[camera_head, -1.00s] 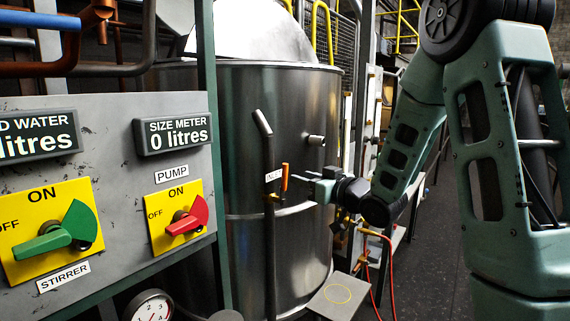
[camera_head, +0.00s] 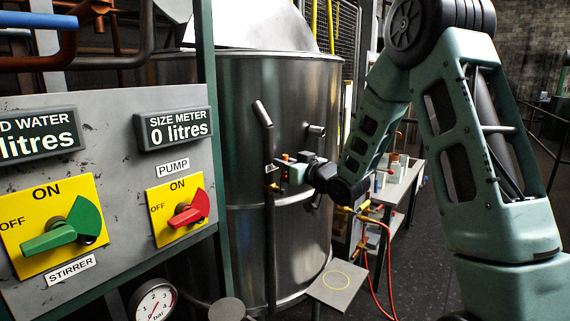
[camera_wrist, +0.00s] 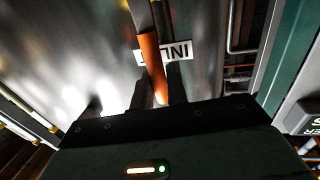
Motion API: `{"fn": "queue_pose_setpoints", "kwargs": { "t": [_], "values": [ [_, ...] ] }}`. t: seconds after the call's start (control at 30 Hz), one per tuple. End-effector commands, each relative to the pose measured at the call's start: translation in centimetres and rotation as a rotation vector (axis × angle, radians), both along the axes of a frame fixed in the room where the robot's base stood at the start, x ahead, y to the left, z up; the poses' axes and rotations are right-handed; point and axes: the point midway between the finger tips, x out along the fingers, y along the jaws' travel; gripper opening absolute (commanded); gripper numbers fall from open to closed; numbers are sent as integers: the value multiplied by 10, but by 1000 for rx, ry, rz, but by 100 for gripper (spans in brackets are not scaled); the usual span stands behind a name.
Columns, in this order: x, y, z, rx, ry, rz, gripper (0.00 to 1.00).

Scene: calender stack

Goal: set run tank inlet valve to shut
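The inlet valve's orange lever (camera_wrist: 152,60) stands beside a dark upright pipe on the side of the steel tank (camera_head: 300,110). In the wrist view its white label (camera_wrist: 178,52) appears upside down and partly covered by the lever and pipe. My gripper (camera_wrist: 162,92) has its dark fingers close together, one on each side of the lever's lower end, and they appear shut on it. In the head view my gripper (camera_head: 282,172) reaches the pipe from the right and hides most of the lever, with only a little orange showing.
A grey panel (camera_head: 105,110) on the left carries the green stirrer switch (camera_head: 60,235), the red pump switch (camera_head: 188,214) and meters reading litres. A pressure gauge (camera_head: 155,300) sits below.

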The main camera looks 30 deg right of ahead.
Motion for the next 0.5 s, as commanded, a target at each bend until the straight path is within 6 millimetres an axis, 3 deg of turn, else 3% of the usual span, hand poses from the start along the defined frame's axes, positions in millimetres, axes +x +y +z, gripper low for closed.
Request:
{"fn": "queue_pose_setpoints", "kwargs": {
  "t": [0.5],
  "values": [
    [3, -11, 1, 106, 39, -3, 0]
  ]
}}
